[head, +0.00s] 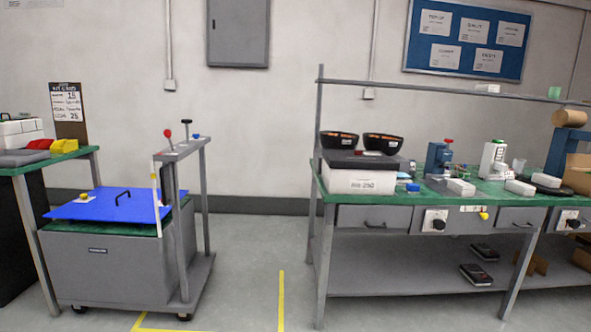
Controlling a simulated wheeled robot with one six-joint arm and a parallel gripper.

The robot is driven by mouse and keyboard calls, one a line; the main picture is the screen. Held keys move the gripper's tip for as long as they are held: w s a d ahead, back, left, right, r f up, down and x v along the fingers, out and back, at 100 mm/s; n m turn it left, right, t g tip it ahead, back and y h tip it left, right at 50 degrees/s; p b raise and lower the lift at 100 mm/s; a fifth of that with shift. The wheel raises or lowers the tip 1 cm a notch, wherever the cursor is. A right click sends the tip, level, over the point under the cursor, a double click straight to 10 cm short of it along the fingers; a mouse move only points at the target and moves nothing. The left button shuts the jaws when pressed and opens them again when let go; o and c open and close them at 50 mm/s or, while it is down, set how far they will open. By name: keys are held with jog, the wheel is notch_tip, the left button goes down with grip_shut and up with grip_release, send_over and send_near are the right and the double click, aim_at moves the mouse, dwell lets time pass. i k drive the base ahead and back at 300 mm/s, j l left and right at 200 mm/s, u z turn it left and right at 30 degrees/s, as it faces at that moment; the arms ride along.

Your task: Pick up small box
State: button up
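Several box-like things show in the head view, and I cannot tell which one is the small box. Two small pale boxes lie on the green workbench top at the right, a left one (460,187) and a right one (520,187). A larger white labelled box (362,181) stands at the bench's left end, under a dark slab. Two flat dark boxes lie on the lower shelf, a rear one (485,252) and a front one (476,274). My gripper is not in view.
The workbench (430,198) has drawers and an upper rail. Two black bowls, one of them the left bowl (339,140), sit at its left end. A grey wheeled cart (105,270) with a blue lid stands at left. Yellow-marked floor (250,270) between them is clear.

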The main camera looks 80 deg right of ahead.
aim_at(520, 188)
jog(key=z, duration=3.85)
jog(key=i+l, duration=0.1)
jog(key=i, duration=1.55)
jog(key=i+l, duration=0.1)
jog(key=i, duration=1.6)
jog(key=j+u, duration=0.05)
jog(key=j, duration=0.05)
